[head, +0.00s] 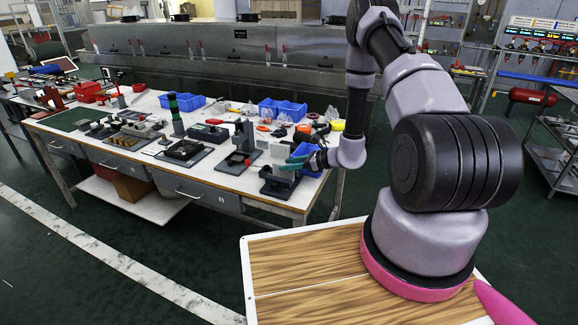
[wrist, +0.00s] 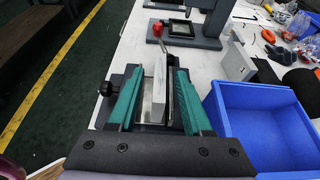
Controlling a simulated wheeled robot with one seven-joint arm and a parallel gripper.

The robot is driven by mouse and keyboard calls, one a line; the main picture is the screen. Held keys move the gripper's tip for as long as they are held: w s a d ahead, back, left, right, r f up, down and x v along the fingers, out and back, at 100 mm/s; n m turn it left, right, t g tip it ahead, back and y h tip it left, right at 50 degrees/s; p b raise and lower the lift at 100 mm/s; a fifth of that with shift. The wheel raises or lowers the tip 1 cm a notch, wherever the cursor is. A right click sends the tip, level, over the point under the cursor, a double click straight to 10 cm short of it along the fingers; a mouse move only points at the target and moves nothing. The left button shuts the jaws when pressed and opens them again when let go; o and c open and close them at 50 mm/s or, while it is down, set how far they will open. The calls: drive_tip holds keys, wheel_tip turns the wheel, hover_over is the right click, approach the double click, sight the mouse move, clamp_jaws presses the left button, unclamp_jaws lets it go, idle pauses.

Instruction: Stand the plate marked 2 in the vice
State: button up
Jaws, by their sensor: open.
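The vice (head: 279,184) stands at the right front corner of the workbench. My gripper (head: 297,163), with teal fingers, is over it. In the wrist view my gripper (wrist: 158,75) is open, with one finger on each side of a pale grey plate (wrist: 160,84). The plate stands upright, seen nearly edge-on, with a gap to each finger. Its lower edge seems to be between the dark jaws of the vice (wrist: 109,88), though the fingers partly hide the seat. I cannot read any number on it.
A blue bin (wrist: 262,112) stands close right of my gripper. A pale upright block (wrist: 239,62) and a dark press (head: 239,150) with a red knob are nearby. The white bench top (head: 225,182) holds many tools. The floor in front is clear.

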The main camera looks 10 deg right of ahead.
drive_tip(key=v, duration=1.2)
drive_tip(key=s+a+r+n+g, duration=0.2)
drive_tip(key=a+r+n, duration=0.15)
drive_tip(key=r, duration=0.45)
drive_tip(key=s+a+r+n+g, duration=0.2)
drive_tip(key=s+r+n, duration=0.15)
drive_tip(key=r, duration=0.55)
drive_tip(key=s+a+r+n+g, duration=0.2)
drive_tip(key=r+n, duration=0.3)
drive_tip(key=r, duration=0.3)
drive_tip(key=s+d+r+n+t+h, duration=0.2)
drive_tip(key=s+r+n+h, duration=0.2)
drive_tip(key=s+r, duration=0.4)
drive_tip(key=s+d+r+n+t+h, duration=0.2)
drive_tip(key=s+r+n+h, duration=0.3)
drive_tip(key=s+r, duration=0.3)
drive_tip(key=shift+r+t, duration=0.6)
drive_tip(key=shift+r, duration=0.3)
drive_tip(key=shift+w, duration=0.1)
